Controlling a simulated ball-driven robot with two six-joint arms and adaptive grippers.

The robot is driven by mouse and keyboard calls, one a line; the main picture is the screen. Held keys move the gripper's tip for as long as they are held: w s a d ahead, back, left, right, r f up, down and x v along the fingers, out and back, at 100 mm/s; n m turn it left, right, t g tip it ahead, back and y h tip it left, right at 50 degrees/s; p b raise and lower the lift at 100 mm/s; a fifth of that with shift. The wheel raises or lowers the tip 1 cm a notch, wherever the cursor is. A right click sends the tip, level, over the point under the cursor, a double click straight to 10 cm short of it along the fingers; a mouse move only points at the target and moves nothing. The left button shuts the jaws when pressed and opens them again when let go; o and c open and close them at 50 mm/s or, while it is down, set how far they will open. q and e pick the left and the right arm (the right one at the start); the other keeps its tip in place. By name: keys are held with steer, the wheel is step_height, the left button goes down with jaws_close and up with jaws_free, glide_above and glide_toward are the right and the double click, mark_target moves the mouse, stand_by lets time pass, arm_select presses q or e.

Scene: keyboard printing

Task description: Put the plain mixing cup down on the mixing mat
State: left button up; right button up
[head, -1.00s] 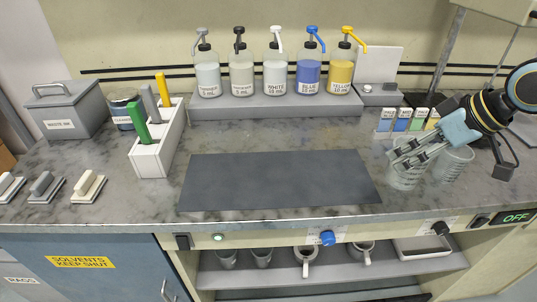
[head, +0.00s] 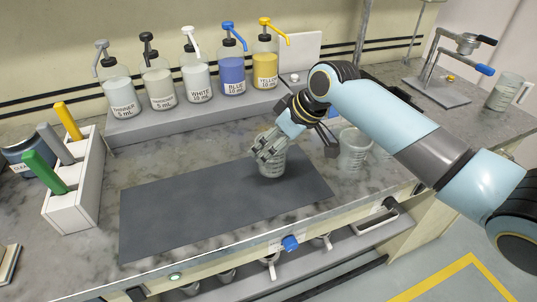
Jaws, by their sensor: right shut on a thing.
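The plain mixing cup (head: 272,168), a clear cup with graduation marks, is upright over the right part of the dark grey mixing mat (head: 190,212). My right gripper (head: 268,152) comes from above right and is shut on the cup's upper part, hiding much of its rim. The cup's base appears at or just above the mat; I cannot tell whether it touches. My left gripper is not in view.
Another clear cup (head: 353,152) stands right of the mat, with one more partly hidden by my arm. Pump bottles, including the blue one (head: 232,75), line the rear shelf. A white rack (head: 75,208) stands left. Most of the mat is clear.

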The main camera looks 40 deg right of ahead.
steer(key=shift+w+a+f, duration=0.2)
step_height(320, 180, down, 3)
steer(key=shift+f+p, duration=0.2)
steer(key=shift+p, duration=0.1)
steer(key=shift+f, duration=0.45)
steer(key=o, duration=1.4)
steer(key=shift+s, duration=0.1)
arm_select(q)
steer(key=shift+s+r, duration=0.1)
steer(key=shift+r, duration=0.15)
arm_select(e)
steer(key=shift+r, duration=0.1)
